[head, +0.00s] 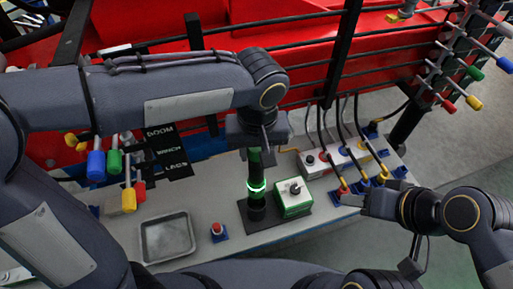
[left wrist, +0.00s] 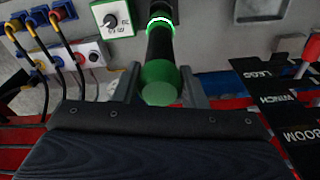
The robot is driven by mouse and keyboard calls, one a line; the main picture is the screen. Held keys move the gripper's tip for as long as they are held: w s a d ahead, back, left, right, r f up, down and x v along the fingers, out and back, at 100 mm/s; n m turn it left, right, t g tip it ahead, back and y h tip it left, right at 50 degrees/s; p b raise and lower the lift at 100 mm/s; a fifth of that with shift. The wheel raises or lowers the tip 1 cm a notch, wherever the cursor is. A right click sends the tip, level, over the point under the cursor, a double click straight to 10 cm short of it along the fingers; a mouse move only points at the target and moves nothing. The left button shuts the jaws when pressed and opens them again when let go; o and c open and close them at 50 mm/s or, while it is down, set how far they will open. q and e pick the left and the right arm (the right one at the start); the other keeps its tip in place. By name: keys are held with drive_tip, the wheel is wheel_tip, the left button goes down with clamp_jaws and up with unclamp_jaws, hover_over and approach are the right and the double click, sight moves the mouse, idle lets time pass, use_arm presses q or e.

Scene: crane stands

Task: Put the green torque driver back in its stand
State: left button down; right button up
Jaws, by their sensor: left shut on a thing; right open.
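The green torque driver (head: 255,163) stands roughly upright with a black body, and its round green end (left wrist: 160,83) faces the left wrist camera. My left gripper (head: 258,146) is shut on its upper part, with a finger on each side in the left wrist view (left wrist: 160,88). The black stand (head: 257,212) is directly below the driver, on a dark plate. A lit green ring (head: 256,187) shows where driver and stand meet; I cannot tell how deep the driver sits. My right gripper (head: 352,203) is open and empty at the bench's right side.
A green-and-white switch box (head: 293,197) stands close right of the stand. A grey tray (head: 167,238) and a red button (head: 217,229) are to the left. Cabled sockets (head: 345,160) are at the right.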

sight(257, 164)
use_arm(q)
drive_tip(key=shift+f+b, duration=3.95)
drive_tip(key=shift+f, duration=0.75)
drive_tip(key=c, duration=1.1)
unclamp_jaws()
drive_tip(key=shift+r, duration=0.1)
drive_tip(key=shift+o, duration=1.4)
drive_tip(key=shift+s+r+p, duration=0.15)
drive_tip(key=shift+r+p, duration=0.9)
drive_tip(key=shift+r, duration=0.2)
drive_tip(key=shift+s+r+p, duration=0.1)
drive_tip(key=shift+r+p, duration=0.9)
drive_tip(key=shift+r, duration=0.25)
